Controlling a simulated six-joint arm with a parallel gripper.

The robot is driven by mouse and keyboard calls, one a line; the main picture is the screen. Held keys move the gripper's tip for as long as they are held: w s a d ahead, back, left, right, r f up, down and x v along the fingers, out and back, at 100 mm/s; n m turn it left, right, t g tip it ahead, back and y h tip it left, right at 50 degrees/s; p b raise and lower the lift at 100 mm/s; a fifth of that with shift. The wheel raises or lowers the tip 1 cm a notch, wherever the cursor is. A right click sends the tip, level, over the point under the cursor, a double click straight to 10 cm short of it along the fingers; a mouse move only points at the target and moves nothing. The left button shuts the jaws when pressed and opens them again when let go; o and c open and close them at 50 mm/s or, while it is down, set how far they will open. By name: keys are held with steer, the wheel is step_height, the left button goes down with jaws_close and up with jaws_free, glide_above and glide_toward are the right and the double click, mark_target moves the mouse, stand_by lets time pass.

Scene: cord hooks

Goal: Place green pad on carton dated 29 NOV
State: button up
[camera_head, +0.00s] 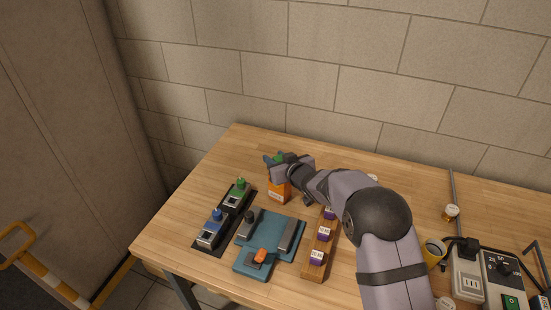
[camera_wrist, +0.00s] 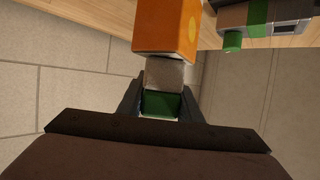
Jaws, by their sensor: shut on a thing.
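My gripper (camera_head: 275,161) is shut on a small block with a green part (camera_wrist: 160,103) between the fingers and a grey part (camera_wrist: 165,73) beyond them. A bit of green also shows at the gripper in the head view. An orange carton (camera_head: 279,191) with a white label stands on the table just below my gripper. In the wrist view the orange carton (camera_wrist: 165,27) lies directly beyond the grey part; I cannot tell whether they touch. The label is too small to read. Several purple cartons (camera_head: 323,233) with white labels stand in a wooden rack.
A black tray (camera_head: 196,244) at left holds a green-knobbed device (camera_head: 238,191) and a blue-knobbed one (camera_head: 213,228). A teal board (camera_head: 270,228) with an orange piece (camera_head: 260,255) lies in front. A wall stands behind.

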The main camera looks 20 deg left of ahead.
steer(key=o, duration=1)
steer(key=shift+f, duration=0.15)
steer(key=shift+o, duration=0.2)
steer(key=shift+r, duration=0.25)
steer(key=b+v, duration=0.3)
steer(key=v, duration=0.9)
